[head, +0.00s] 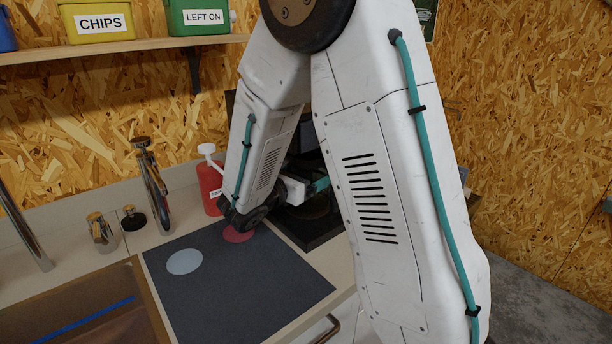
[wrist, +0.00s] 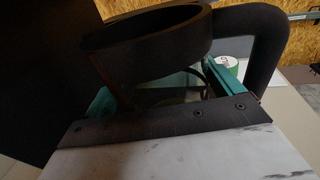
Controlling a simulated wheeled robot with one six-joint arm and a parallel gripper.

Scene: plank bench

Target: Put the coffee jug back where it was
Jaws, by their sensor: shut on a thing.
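The coffee jug fills the middle of the wrist view, with a dark collar (wrist: 150,38), a clear glass body and a thick dark handle curving down on the right. My gripper (wrist: 165,85) has its teal fingers on either side of the glass, shut on it below the collar. In the head view my gripper (head: 318,185) is at the dark coffee machine (head: 310,232), partly behind my own arm. The jug is mostly hidden there, and I cannot tell whether it touches the machine's base.
A dark mat (head: 220,290) with a pale disc (head: 184,262) and a red disc (head: 239,234) lies left of the machine. A red pump bottle (head: 210,185) stands behind it. A tall metal tap (head: 152,185) is further left. A shelf (head: 120,47) with bins runs above.

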